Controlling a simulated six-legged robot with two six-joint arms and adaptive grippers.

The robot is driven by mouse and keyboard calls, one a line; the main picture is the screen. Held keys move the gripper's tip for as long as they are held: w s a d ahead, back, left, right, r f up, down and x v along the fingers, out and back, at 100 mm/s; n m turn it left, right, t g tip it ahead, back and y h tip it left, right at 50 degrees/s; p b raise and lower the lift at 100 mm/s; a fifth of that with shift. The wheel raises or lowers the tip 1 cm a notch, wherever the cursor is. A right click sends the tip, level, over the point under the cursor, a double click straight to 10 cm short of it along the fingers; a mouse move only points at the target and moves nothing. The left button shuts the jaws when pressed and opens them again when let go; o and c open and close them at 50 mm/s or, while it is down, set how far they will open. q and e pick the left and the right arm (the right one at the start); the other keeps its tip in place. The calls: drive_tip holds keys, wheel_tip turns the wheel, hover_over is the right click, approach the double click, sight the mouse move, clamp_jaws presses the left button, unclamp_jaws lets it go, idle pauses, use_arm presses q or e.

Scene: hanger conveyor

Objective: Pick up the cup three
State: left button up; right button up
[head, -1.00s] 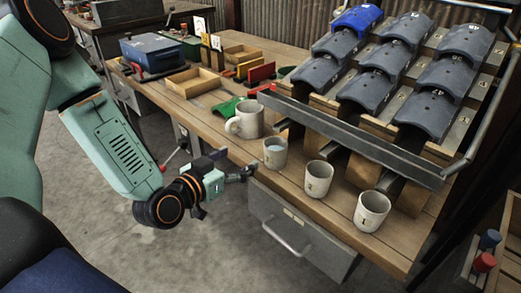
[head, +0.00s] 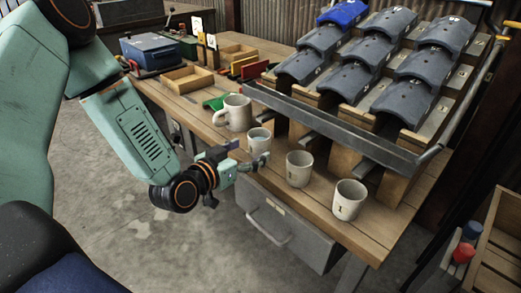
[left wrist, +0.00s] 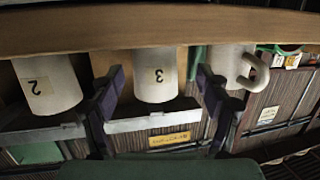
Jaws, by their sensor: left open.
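Cup three, a white cup (head: 259,141) with a "3" label, stands upright on the wooden bench near its front edge. In the left wrist view, cup three (left wrist: 155,82) appears upside down, framed between my two fingers. My left gripper (head: 249,156) is open and empty, right at the near side of cup three. In the left wrist view, the gripper (left wrist: 160,72) has one finger on each side of the cup; I cannot tell whether they touch it. My right gripper is not in view.
Cup two (head: 299,169) and cup one (head: 349,200) stand to the right. A larger handled mug (head: 234,113) stands just left of cup three. A metal rail (head: 335,132) and a rack of dark bins rise behind. A grey drawer (head: 285,228) is below the bench edge.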

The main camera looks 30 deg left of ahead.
sight(254, 150)
use_arm(q)
drive_tip(key=b+x, duration=0.1)
drive_tip(key=x, duration=0.2)
drive_tip(key=shift+w+d+f+b, duration=0.1)
drive_tip(key=shift+d+f+b, duration=0.05)
drive_tip(key=shift+d+b, duration=0.25)
drive_tip(key=shift+w+f, duration=0.1)
drive_tip(key=shift+w, duration=0.45)
drive_tip(key=c, duration=1.4)
